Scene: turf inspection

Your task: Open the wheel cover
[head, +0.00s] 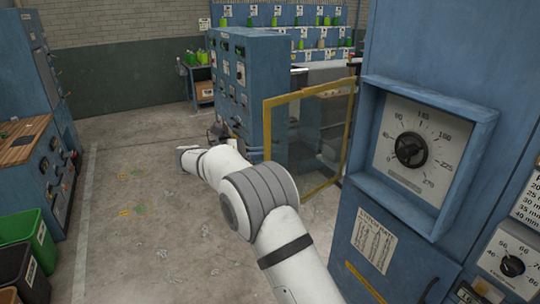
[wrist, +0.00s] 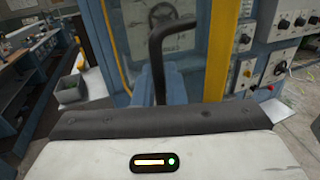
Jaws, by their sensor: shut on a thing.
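The wheel cover (head: 267,145) is a clear panel in a yellow frame, standing out from the blue machine in the head view. Its yellow edge also shows in the wrist view (wrist: 216,50). A black bent handle (wrist: 157,48) stands upright in front of the clear panel in the wrist view. My gripper (wrist: 159,100) is shut on the handle, whose lower end passes behind the gripper body. The fingertips are hidden. In the head view my white arm reaches forward and left, and the grip is hidden behind it.
A blue machine cabinet with a dial (head: 411,150) stands close on the right. Another blue control cabinet (head: 250,85) stands behind the cover. A workbench (head: 25,135) and a green bin (head: 28,232) are on the left.

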